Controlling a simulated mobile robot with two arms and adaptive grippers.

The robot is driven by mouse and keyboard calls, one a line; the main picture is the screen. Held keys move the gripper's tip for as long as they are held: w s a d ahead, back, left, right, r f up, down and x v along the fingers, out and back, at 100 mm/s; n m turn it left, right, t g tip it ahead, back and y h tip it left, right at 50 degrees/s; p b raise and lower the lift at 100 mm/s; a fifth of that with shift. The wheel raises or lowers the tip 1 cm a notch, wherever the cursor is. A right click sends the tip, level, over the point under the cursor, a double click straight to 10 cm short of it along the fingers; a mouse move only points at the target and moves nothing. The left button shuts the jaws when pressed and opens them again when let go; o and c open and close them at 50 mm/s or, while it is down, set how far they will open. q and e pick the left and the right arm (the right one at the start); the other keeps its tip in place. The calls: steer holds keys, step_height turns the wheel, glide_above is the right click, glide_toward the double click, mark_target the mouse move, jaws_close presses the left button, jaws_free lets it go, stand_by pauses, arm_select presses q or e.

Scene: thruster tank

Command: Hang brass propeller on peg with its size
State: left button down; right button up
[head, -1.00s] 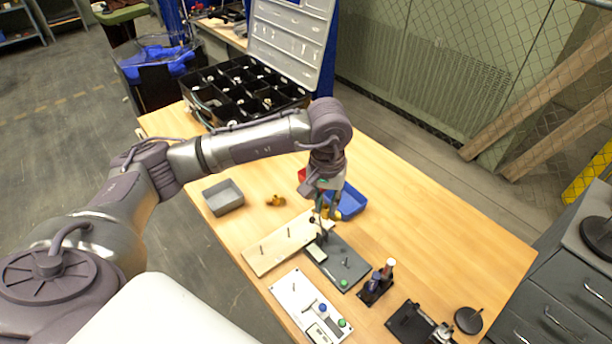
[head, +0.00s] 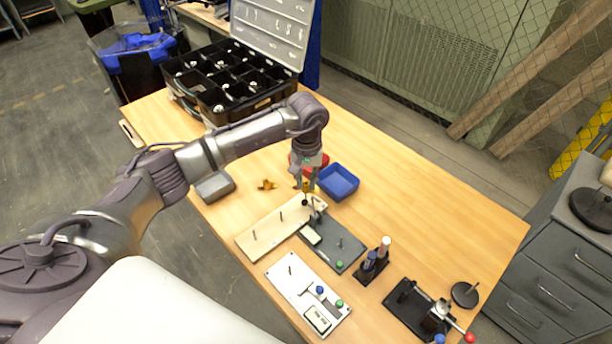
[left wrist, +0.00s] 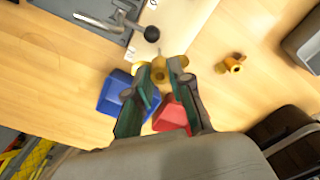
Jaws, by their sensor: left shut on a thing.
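My left gripper (head: 306,187) is shut on a brass propeller (left wrist: 160,72), which shows between its fingertips in the left wrist view. It is over the far end of the pale wooden board (head: 268,241), which carries several upright thin pegs. In the left wrist view a peg (left wrist: 159,52) stands close beside the held propeller; I cannot tell whether they touch. Small marks on the board's edge are too small to read. A second brass propeller (head: 267,185) lies loose on the table left of the gripper. It also shows in the left wrist view (left wrist: 232,63). My right gripper is not in view.
A blue tray (head: 340,183) and a red tray (left wrist: 171,116) are next to the gripper. A grey bin (head: 215,187) sits left. A dark plate (head: 335,248) with a black-knobbed lever (left wrist: 152,33) adjoins the board. A white panel (head: 300,290) lies nearer.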

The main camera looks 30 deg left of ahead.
mark_target(306, 188)
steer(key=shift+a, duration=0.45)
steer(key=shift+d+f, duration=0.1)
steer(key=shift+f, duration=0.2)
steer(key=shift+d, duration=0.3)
arm_select(q)
steer(key=shift+f+b, duration=0.2)
steer(key=shift+b, duration=0.45)
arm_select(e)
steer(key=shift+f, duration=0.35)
arm_select(q)
steer(key=shift+f, duration=0.2)
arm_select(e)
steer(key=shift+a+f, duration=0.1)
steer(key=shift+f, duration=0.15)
arm_select(q)
steer(key=shift+f+b, duration=0.35)
steer(key=shift+b, duration=0.25)
steer(key=shift+f, duration=0.1)
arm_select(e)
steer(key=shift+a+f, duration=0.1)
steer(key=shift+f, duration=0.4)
arm_select(q)
steer(key=shift+f+b, duration=0.2)
steer(key=shift+b, duration=0.15)
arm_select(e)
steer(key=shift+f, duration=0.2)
